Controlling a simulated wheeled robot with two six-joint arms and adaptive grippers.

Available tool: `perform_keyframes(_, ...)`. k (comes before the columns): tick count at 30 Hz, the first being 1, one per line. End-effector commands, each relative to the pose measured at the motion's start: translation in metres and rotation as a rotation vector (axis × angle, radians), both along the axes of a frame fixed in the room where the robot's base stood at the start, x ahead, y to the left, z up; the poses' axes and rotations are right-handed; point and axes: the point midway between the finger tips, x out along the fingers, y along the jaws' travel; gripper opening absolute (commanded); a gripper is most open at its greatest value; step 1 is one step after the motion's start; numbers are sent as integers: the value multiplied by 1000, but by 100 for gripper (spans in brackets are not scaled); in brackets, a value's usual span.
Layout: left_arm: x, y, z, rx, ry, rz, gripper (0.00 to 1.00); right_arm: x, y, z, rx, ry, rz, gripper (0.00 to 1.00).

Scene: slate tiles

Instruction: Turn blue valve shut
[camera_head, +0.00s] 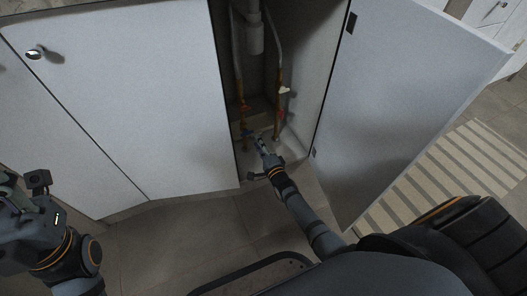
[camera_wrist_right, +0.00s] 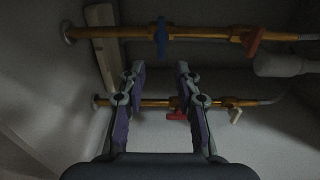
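The blue valve (camera_wrist_right: 161,36) is a small blue handle on the upper copper pipe in the right wrist view. It looks set across the pipe. In the head view it is a small dark blue spot (camera_head: 247,133) low on the left pipe, partly unclear in shadow. My right gripper (camera_wrist_right: 160,70) is open and empty, fingers pointing toward the upper pipe, with the blue handle beyond the gap between the fingertips. In the head view the right gripper (camera_head: 262,146) reaches into the open cabinet. My left gripper (camera_head: 38,190) is at the lower left, away from the cabinet; its fingers are unclear.
A red handle (camera_wrist_right: 254,42) shares the blue valve's pipe. Another red handle (camera_wrist_right: 177,115) and a white handle (camera_wrist_right: 236,116) are on the lower pipe, close to the right finger. The open cabinet door (camera_head: 400,90) stands right of my right arm. A striped rug (camera_head: 450,180) lies beyond.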

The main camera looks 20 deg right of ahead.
Motion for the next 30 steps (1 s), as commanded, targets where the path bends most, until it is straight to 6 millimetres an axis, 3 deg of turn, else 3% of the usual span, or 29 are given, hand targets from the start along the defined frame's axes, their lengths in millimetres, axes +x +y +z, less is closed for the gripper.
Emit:
perform_keyframes(3, 0, 0, 0, 0, 0, 0, 40, -27, -1, 0, 0, 1, 0, 32)
perform_keyframes(9, 0, 0, 0, 1, 0, 0, 40, -49, -2, 0, 1, 0, 0, 32)
perform_keyframes(25, 0, 0, 0, 1, 1, 0, 40, -51, -2, 1, 0, 0, 0, 32)
perform_keyframes(28, 10, 1, 5, -3, 47, 2, 40, -52, -3, 19, -57, -12, -2, 32)
perform_keyframes(30, 30, 3, 9, -12, 150, 4, 40, -56, -4, 56, -186, -39, -8, 32)
